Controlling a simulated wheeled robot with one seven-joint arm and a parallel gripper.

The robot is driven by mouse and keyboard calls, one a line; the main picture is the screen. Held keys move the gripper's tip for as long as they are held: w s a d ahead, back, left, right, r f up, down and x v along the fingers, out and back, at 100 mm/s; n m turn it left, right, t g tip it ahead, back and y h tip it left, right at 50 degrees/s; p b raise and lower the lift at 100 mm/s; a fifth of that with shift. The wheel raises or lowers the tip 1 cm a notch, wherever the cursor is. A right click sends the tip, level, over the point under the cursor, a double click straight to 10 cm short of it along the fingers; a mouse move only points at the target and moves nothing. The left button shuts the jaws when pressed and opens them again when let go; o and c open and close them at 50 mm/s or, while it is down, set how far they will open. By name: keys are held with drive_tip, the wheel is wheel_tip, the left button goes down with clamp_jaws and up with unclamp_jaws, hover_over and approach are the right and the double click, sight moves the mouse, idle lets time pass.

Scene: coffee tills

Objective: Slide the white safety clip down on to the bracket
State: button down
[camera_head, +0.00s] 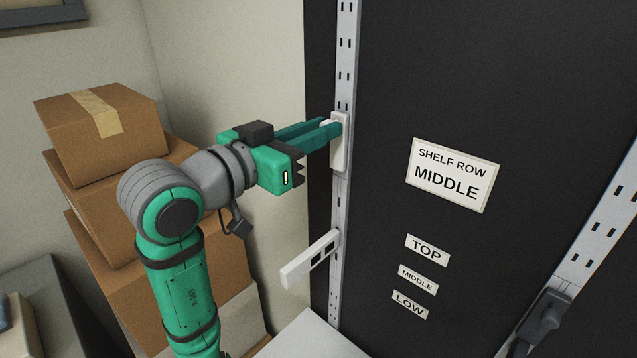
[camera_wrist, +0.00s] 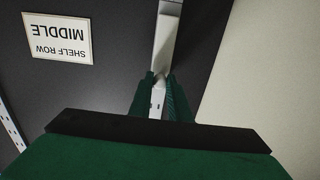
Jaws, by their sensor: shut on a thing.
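The white safety clip (camera_head: 340,155) is a narrow upright block against the slotted metal upright, high in the head view. My gripper (camera_head: 331,129) is shut on its upper part, and the fingers hide some of it. In the wrist view, which is upside down, the clip (camera_wrist: 164,45) runs away from between the fingertips of my gripper (camera_wrist: 161,82). The white bracket (camera_head: 311,259) juts out to the left from the same upright, well below the clip, with a clear gap between them. I cannot make out the bracket in the wrist view.
A metal upright (camera_head: 341,205) runs beside a dark panel with a "SHELF ROW MIDDLE" sign (camera_head: 452,176) and small TOP (camera_head: 427,249), MIDDLE and LOW labels. Stacked cardboard boxes (camera_head: 104,130) stand at left behind my arm. A second upright (camera_head: 600,225) stands at right.

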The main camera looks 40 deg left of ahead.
wheel_tip(320, 180, down, 10)
idle(1.4)
drive_tip(key=shift+s+a, duration=0.1)
drive_tip(key=shift+f, duration=2.45)
drive_tip(key=c, duration=1.6)
unclamp_jaws()
drive_tip(key=s, duration=1)
drive_tip(key=shift+s+a, duration=0.35)
drive_tip(key=shift+s, duration=0.05)
